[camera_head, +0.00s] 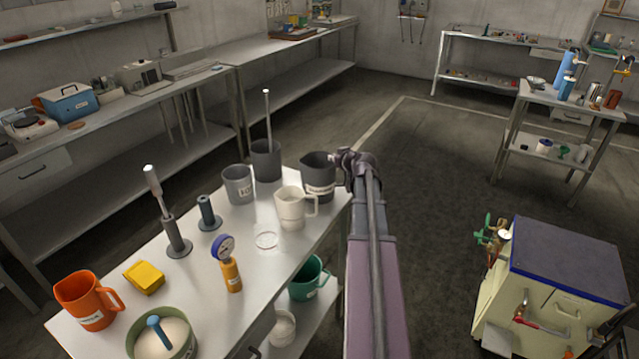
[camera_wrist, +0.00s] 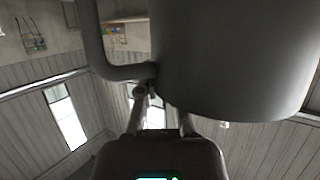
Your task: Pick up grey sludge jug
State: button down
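The grey sludge jug (camera_head: 318,178) is dark grey with a pale label. It stands upright at the far right corner of the steel table in the head view. My gripper (camera_head: 346,160) is at its right side, close to the upper part, and covers its handle there. In the wrist view the smooth grey jug wall (camera_wrist: 235,60) fills the upper right, with its curved handle (camera_wrist: 95,45) at the left. My gripper's fingers (camera_wrist: 163,105) are apart beside the handle's joint with the body. The right fingertip is hidden behind the jug; no firm hold shows.
A dark grey beaker (camera_head: 266,163), a smaller grey beaker (camera_head: 238,186) and a cream jug (camera_head: 291,210) stand close by on the table (camera_head: 200,270). A tall rod rises from the dark beaker. The floor right of my arm is clear up to a cream cart (camera_head: 550,290).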

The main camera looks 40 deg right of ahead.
jog(key=shift+r, duration=0.15)
dwell(0.4)
notch_tip(320, 180, up, 4)
jog(key=p, duration=0.4)
jog(key=s+a+p, duration=0.1)
jog(key=s+a, duration=0.2)
jog(key=s, duration=1.2)
jog(key=shift+s+r, duration=0.3)
jog(key=shift+a, duration=0.1)
